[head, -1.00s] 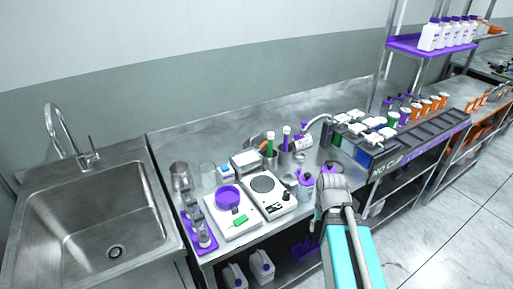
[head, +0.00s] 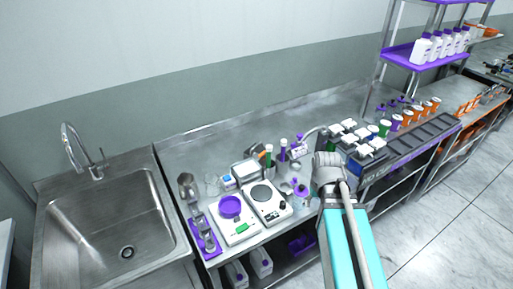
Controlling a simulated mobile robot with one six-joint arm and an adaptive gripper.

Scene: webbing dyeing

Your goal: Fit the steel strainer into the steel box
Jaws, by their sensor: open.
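A small steel box with a pale top (head: 246,171) stands on the bench behind the two white benchtop devices. I cannot make out the steel strainer for certain among the small metal items. The end of my arm with my gripper (head: 328,162) is over the front of the bench, to the right of the box and well apart from it. My wrist hides the fingers. Nothing is seen held.
A white scale with a purple dish (head: 230,206) and a hot plate (head: 263,194) fill the bench front. A purple rack (head: 204,238) holds glassware at the left. The sink (head: 105,225) is further left. A dyeing machine (head: 366,152) stands right. The back of the bench is clear.

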